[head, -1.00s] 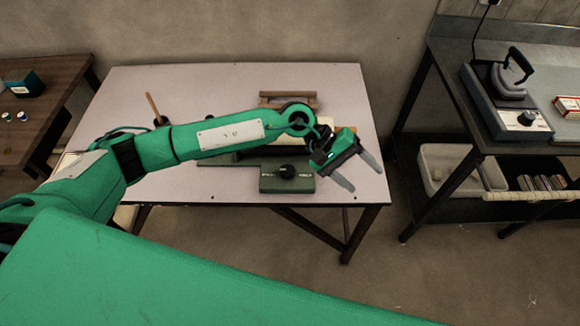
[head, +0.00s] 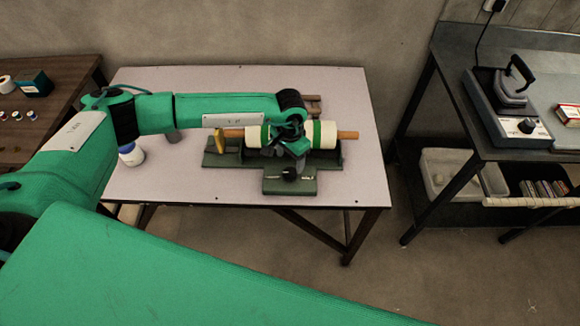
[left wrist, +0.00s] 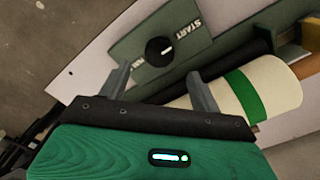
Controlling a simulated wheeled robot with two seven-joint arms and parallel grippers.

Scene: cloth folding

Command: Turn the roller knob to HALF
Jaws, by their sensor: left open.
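The roller knob (head: 289,174) is small, round and black, on a dark green control plate (head: 307,187) at the front of the roller device. In the left wrist view the knob (left wrist: 160,50) shows a white mark on the side towards the printed word START. Another label at its near edge is only partly readable. My left gripper (head: 287,163) is open and empty, its fingers near the knob. In the left wrist view the fingers (left wrist: 158,84) stand apart, with the knob ahead of the gap, apparently not touched. My right gripper is not in view.
A cream roller (head: 328,134) with green bands and wooden ends lies behind the plate and also shows in the left wrist view (left wrist: 277,88). A white-and-blue jar (head: 131,154) stands on the table (head: 170,185) at left. An iron (head: 511,82) sits on the right bench.

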